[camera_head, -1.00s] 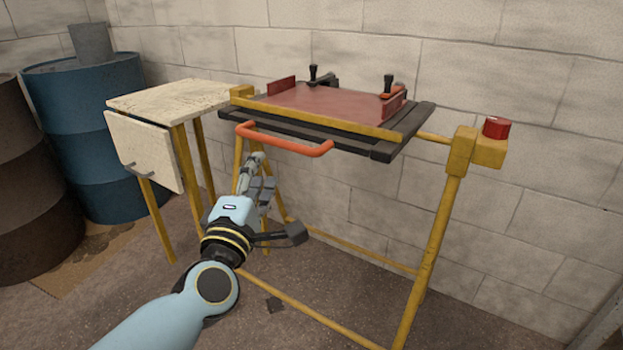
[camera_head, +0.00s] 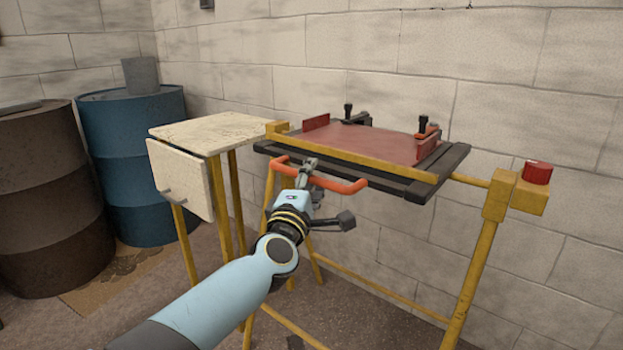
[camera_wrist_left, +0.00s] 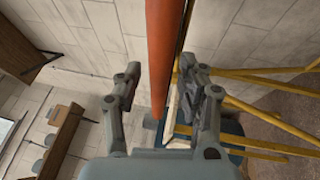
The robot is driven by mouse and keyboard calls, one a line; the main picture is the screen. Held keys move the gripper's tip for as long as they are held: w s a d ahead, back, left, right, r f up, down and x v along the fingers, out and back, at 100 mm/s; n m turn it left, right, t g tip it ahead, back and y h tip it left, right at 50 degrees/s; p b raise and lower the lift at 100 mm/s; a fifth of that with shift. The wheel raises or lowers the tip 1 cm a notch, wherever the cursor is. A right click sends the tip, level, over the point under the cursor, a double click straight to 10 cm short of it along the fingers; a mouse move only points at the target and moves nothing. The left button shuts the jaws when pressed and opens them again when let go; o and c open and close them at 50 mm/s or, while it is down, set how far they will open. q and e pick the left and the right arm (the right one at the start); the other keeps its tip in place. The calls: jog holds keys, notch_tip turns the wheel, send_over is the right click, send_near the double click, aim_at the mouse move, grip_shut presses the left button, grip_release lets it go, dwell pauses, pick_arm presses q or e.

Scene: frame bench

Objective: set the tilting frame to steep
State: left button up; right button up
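The tilting frame is a dark-edged panel with a red top (camera_head: 370,142) on a yellow stand, and it lies close to flat. An orange-red handle bar (camera_head: 342,187) runs along its front edge. My left gripper (camera_head: 308,166) is at the left part of this handle. In the left wrist view the handle (camera_wrist_left: 160,50) passes between the two fingers of the gripper (camera_wrist_left: 160,85), which stand apart with gaps on both sides. My right gripper is not in view.
A red knob (camera_head: 537,172) sits on the stand's right post. A small table with a cream top (camera_head: 215,130) and hanging flap stands to the left. Blue (camera_head: 130,150) and brown (camera_head: 40,200) drums stand farther left. A block wall is close behind.

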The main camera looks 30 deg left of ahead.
pick_arm(q)
jog(key=shift+c, duration=0.4)
jog(key=c, duration=0.7)
grip_shut()
